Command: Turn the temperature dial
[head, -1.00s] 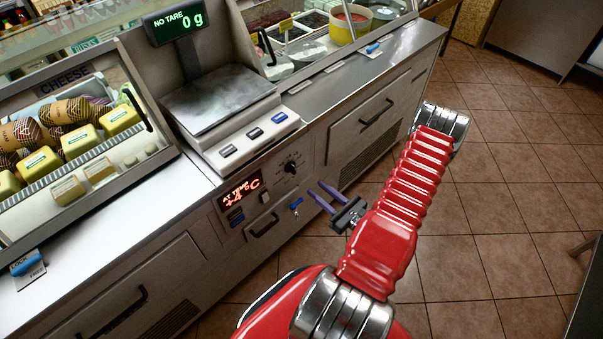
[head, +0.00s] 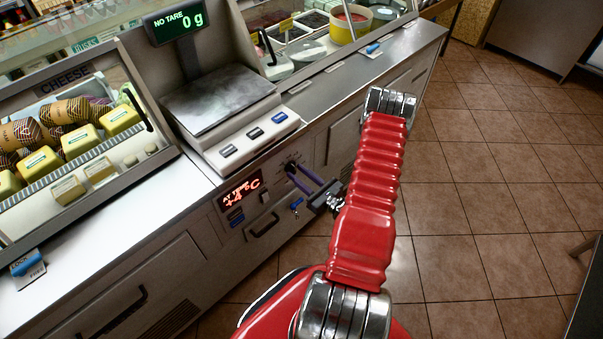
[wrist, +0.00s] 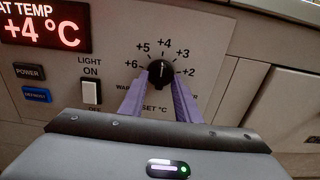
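The temperature dial (wrist: 161,72) is a round black knob on the pale control panel, with marks from +2 to +6 and "SET °C" below. Its pale pointer line points up, near +4. My gripper (head: 297,171) reaches the panel with two purple fingers. In the wrist view its fingertips stand apart on either side of the dial's lower half; I cannot tell whether they touch it. In the head view the fingertips largely cover the dial. The red display (wrist: 42,27) reads +4 °C.
Left of the dial are a light switch (wrist: 91,92), a POWER button (wrist: 29,72) and a blue DEFROST button (wrist: 37,95). A small blue key (head: 296,203) sits in the panel below. A scale (head: 225,105) stands on the counter above. Open tiled floor lies right.

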